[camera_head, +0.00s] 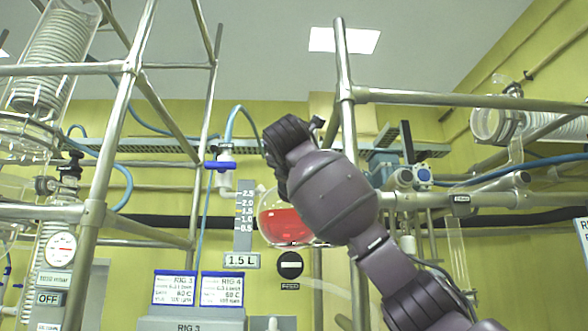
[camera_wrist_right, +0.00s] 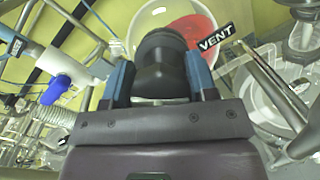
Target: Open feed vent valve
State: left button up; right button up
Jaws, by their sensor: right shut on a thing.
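The feed vent valve's dark knob (camera_wrist_right: 162,52) is between the blue-padded fingers of my right gripper (camera_wrist_right: 160,82) in the right wrist view. The gripper is shut on it. A black "VENT" label (camera_wrist_right: 215,38) is just to the right of the knob. Behind the knob is a round glass vessel with red liquid (camera_wrist_right: 197,30). In the head view this red-filled flask (camera_head: 283,226) is partly hidden by my right arm, which reaches up from the lower right. The knob and the fingertips cannot be made out there. My left gripper is in neither view.
A blue-handled valve (camera_head: 220,165) is left of the flask, and it also shows in the wrist view (camera_wrist_right: 57,88). Metal frame poles (camera_head: 346,100), blue hoses and glass condensers (camera_head: 48,65) crowd both sides. A level scale (camera_head: 244,215) and rig signs (camera_head: 198,289) stand below.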

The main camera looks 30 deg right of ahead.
jog(key=shift+n, duration=0.6)
pick_arm(q)
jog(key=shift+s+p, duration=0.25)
jog(key=shift+p, duration=0.05)
pick_arm(e)
jog(key=shift+n, duration=0.4)
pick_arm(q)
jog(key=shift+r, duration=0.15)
pick_arm(e)
jog(key=shift+n+t+y, duration=0.3)
jog(key=shift+t, duration=0.1)
jog(key=o, duration=0.9)
jog(key=shift+a, duration=0.1)
pick_arm(q)
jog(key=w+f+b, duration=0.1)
jog(key=b, duration=0.2)
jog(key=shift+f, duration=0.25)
pick_arm(e)
jog(key=v, duration=1)
jog(key=shift+s+a, duration=0.2)
jog(key=shift+s, duration=0.1)
